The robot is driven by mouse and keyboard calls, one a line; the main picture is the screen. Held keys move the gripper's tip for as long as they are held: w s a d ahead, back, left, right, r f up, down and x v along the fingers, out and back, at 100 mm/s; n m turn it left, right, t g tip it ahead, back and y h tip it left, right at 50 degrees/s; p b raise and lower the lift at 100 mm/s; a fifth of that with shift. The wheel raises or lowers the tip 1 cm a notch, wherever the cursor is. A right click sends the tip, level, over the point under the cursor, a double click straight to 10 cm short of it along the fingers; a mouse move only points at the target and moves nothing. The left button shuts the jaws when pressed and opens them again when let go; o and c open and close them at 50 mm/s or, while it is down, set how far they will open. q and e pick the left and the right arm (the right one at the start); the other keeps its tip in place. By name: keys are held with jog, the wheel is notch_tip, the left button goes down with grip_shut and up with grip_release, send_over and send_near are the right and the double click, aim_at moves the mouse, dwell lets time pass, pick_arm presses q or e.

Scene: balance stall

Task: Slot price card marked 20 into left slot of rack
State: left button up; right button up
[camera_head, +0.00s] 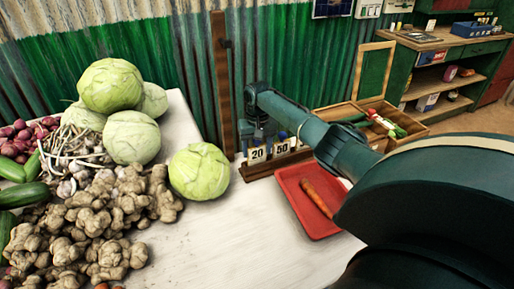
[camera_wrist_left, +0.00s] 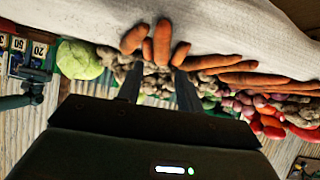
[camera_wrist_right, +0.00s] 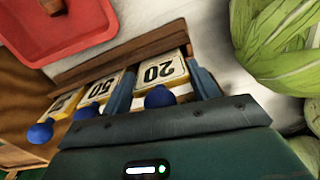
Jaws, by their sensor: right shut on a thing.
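The white price card marked 20 (camera_head: 257,155) stands upright at the left end of the wooden rack (camera_head: 262,171). In the right wrist view the card (camera_wrist_right: 160,72) is upside down, its blue knob between the fingers of my right gripper (camera_wrist_right: 162,90), which is shut on it. Its lower edge meets the rack rail (camera_wrist_right: 118,58); I cannot tell how deep it sits. The card marked 50 (camera_head: 281,148) and another blue-knobbed card stand to its right. My left gripper (camera_wrist_left: 158,88) is open and empty, above carrots and ginger, outside the head view.
A green cabbage (camera_head: 199,172) lies left of the rack. A red tray (camera_head: 298,196) with a carrot (camera_head: 317,198) is in front of it. A wooden post (camera_head: 222,85) rises behind its left end. Ginger (camera_head: 100,220) and more cabbages fill the left; the front middle of the table is clear.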

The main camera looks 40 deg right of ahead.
jog(key=o, duration=1.4)
jog(key=shift+c, duration=0.2)
